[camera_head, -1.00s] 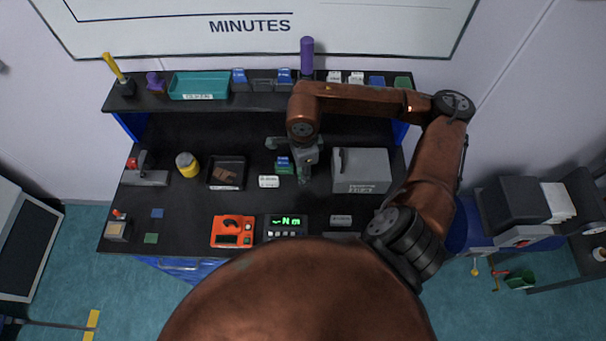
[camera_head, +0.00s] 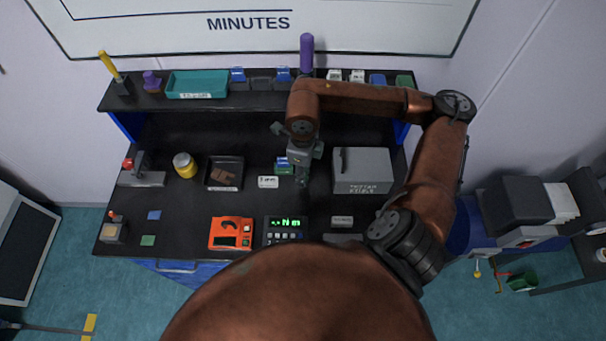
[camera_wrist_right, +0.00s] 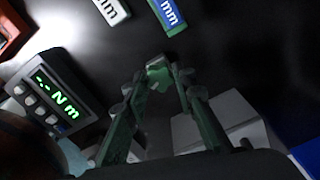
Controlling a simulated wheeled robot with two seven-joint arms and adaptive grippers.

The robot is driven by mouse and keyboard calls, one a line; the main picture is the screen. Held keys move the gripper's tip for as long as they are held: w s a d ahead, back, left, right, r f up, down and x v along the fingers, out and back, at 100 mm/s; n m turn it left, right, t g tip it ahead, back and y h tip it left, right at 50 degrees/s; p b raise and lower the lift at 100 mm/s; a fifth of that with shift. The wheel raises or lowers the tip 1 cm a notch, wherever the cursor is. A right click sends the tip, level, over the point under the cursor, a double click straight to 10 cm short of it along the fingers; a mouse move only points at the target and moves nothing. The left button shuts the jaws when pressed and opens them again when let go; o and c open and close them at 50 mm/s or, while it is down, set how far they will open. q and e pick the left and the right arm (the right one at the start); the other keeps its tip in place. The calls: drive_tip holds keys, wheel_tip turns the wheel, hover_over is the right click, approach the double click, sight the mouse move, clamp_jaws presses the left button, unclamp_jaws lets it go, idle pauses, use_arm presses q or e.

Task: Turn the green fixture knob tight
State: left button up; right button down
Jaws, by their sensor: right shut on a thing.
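My right gripper (camera_head: 302,183) reaches down to the black bench from above in the head view. In the right wrist view its two fingers (camera_wrist_right: 160,75) come together on the green fixture knob (camera_wrist_right: 158,78), a small lobed green piece between the fingertips. The gripper is shut on the knob. In the head view I cannot make out the knob, as the gripper covers that spot. A torque display (camera_head: 286,230) with green "Nm" digits stands nearer the front and also shows in the wrist view (camera_wrist_right: 58,98). My left gripper is in neither view.
A grey box (camera_head: 362,184) stands right of the gripper. Left of it are a white label block (camera_head: 268,182), a dark tray (camera_head: 224,186) and a yellow jar (camera_head: 185,166). An orange device (camera_head: 231,232) sits at the front. A shelf (camera_head: 217,104) runs behind.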

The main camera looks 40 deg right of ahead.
drive_tip(key=m+b, duration=0.1)
drive_tip(key=m, duration=0.2)
drive_tip(key=shift+m, duration=0.8)
drive_tip(key=m, duration=0.4)
drive_tip(key=shift+m+b, duration=0.3)
drive_tip(key=shift+b, duration=0.1)
drive_tip(key=c, duration=1.8)
unclamp_jaws()
drive_tip(key=shift+o, duration=0.2)
